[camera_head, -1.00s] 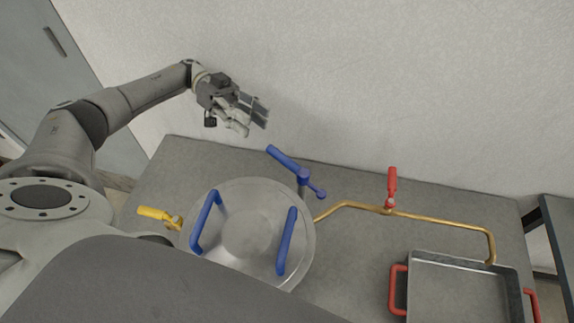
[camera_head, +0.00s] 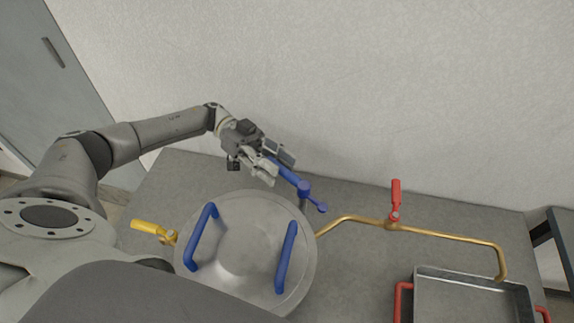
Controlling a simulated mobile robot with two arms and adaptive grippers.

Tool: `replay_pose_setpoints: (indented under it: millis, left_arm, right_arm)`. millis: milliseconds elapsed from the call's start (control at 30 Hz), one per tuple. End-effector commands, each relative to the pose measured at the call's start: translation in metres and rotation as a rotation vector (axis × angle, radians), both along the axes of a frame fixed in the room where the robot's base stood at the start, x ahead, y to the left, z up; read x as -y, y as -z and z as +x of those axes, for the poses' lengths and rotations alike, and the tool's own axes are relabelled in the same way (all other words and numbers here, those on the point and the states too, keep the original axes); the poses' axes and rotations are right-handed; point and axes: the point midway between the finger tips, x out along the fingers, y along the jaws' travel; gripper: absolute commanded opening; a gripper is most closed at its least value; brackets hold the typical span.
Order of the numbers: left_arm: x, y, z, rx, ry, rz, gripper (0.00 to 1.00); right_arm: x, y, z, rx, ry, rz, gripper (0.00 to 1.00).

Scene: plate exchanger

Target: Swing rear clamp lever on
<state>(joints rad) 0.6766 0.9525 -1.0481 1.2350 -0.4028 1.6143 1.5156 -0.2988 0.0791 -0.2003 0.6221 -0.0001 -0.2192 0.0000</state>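The rear clamp lever (camera_head: 288,176) is blue and stands on a pivot behind the round metal lid, its long arm pointing up and left and a small knob on its short end at the right. My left gripper (camera_head: 281,168) is at the free end of the lever's long arm, with its fingers apart. The tip of the lever is hidden by the fingers, and I cannot tell whether they touch it. The round metal lid (camera_head: 244,240) has two blue handles. My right gripper is not in view.
A yellow-handled valve (camera_head: 149,228) is left of the lid. A brass pipe (camera_head: 440,234) with a red lever (camera_head: 395,199) runs right, to a metal tray (camera_head: 420,300) with red handles. The wall (camera_head: 400,90) stands close behind the bench (camera_head: 190,180).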

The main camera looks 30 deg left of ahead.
Motion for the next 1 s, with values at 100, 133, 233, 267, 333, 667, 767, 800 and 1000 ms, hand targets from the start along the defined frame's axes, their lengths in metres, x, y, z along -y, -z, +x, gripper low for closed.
replay_pose_setpoints:
  millis: [100,133,233,267,333,667,767,800,1000]
  left_arm:
    - [0.017,-0.003,-0.005,0.0,0.001,0.0,0.4]
    - [0.02,-0.003,-0.006,0.0,0.001,-0.001,0.4]
    - [0.028,-0.001,-0.008,0.001,0.0,-0.001,0.4]
    - [0.029,-0.001,-0.008,0.001,0.0,-0.001,0.4]
    - [0.031,0.0,-0.009,0.001,-0.001,-0.001,0.4]
    - [0.032,0.0,-0.009,0.001,-0.001,0.0,0.3]
    - [0.032,0.0,-0.009,0.001,-0.001,0.0,0.17]
    - [0.031,0.0,-0.009,0.001,-0.001,0.0,0.12]
    - [0.031,0.0,-0.009,0.001,-0.001,0.0,0.0]
  right_arm:
    - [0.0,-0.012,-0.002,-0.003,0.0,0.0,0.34]
    - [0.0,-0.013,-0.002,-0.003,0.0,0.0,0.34]
    - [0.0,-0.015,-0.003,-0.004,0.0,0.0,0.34]
    - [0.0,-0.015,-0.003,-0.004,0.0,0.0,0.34]
    - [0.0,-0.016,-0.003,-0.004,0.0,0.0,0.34]
    - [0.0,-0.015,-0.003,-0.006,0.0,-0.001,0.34]
    - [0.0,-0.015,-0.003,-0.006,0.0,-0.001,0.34]
    - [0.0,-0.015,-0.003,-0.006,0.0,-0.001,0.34]
    - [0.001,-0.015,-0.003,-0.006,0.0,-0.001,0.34]
